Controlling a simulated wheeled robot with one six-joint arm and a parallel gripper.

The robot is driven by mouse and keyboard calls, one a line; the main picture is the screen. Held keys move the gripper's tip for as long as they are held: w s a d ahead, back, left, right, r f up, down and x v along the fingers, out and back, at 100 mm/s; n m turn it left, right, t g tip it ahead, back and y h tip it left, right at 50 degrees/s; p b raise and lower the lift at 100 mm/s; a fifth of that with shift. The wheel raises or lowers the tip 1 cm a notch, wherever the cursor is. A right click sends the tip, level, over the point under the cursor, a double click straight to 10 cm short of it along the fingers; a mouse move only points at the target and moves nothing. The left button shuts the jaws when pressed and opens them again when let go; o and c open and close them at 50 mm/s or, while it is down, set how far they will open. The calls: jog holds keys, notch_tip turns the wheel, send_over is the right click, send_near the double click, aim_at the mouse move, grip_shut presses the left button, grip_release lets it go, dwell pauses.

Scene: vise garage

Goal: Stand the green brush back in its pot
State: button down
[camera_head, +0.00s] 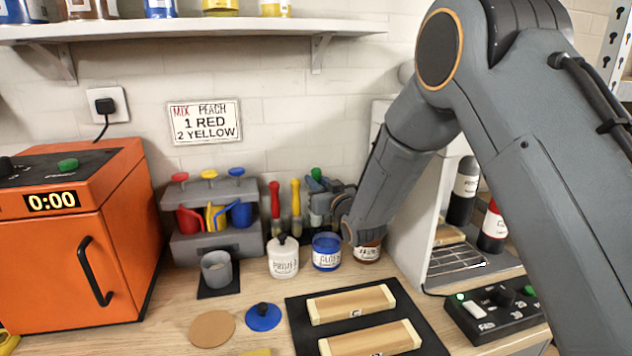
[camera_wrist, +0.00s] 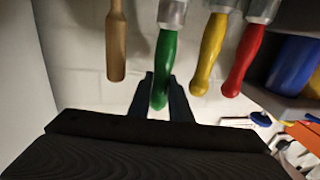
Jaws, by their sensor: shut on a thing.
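The green brush stands upright, handle up, at the right end of a row of brushes by the back wall; its green handle top (camera_head: 316,174) shows in the head view. My gripper (camera_head: 322,186) reaches in from the right and is shut on this handle. In the wrist view the green handle (camera_wrist: 164,62) lies between the two dark fingertips of my gripper (camera_wrist: 161,88). The brush's lower end and its pot are mostly hidden behind jars and my arm, so I cannot tell whether it sits in the pot.
A red brush (camera_head: 275,200) and a yellow brush (camera_head: 296,196) stand close to the left. A white jar (camera_head: 283,262), a blue jar (camera_head: 326,255) and a brown jar (camera_head: 368,252) stand in front.

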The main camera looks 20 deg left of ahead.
jog(key=c, duration=1.5)
grip_release()
jog(key=shift+c, duration=0.2)
jog(key=b+v, duration=0.2)
jog(key=v, duration=0.6)
jog(key=shift+a, duration=0.1)
